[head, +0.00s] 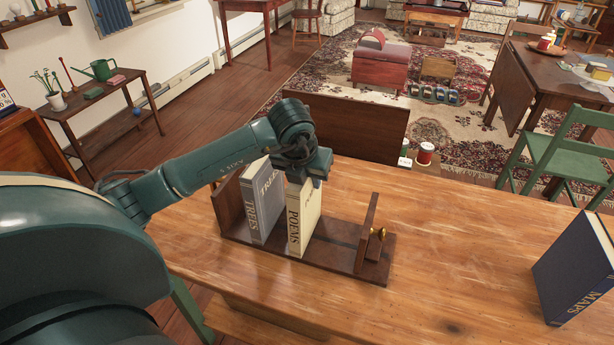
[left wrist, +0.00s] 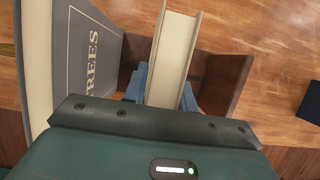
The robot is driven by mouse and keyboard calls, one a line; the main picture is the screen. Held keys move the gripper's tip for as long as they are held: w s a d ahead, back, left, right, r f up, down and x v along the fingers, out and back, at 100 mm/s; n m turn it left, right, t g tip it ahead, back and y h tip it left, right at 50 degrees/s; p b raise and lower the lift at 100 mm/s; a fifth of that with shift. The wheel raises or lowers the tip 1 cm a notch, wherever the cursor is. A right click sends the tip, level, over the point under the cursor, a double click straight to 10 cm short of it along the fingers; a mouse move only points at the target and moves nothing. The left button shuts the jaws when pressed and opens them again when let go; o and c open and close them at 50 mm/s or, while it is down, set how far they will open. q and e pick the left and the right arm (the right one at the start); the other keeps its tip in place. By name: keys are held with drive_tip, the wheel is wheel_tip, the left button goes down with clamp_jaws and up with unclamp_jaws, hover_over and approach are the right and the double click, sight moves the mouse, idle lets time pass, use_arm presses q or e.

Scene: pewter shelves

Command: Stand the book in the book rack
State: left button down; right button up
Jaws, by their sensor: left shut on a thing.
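The cream book marked POEMS (head: 303,218) stands upright in the dark wooden book rack (head: 325,255), or just above its base; I cannot tell if its bottom edge touches. My left gripper (head: 307,178) is shut on its top from above. In the left wrist view the book (left wrist: 174,55) sits between the blue fingers of my left gripper (left wrist: 165,88). The grey book marked TREES (head: 263,203) stands to its left in the rack, with a gap between them. My right gripper is not in view.
A dark blue book marked MAPS (head: 575,267) stands on the wooden table (head: 460,250) at the right. The tabletop between rack and MAPS is clear. A small red-and-white can (head: 425,154) is beyond the table's far edge.

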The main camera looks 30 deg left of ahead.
use_arm(q)
drive_tip(key=c, duration=1.1)
unclamp_jaws()
drive_tip(key=shift+r, duration=0.1)
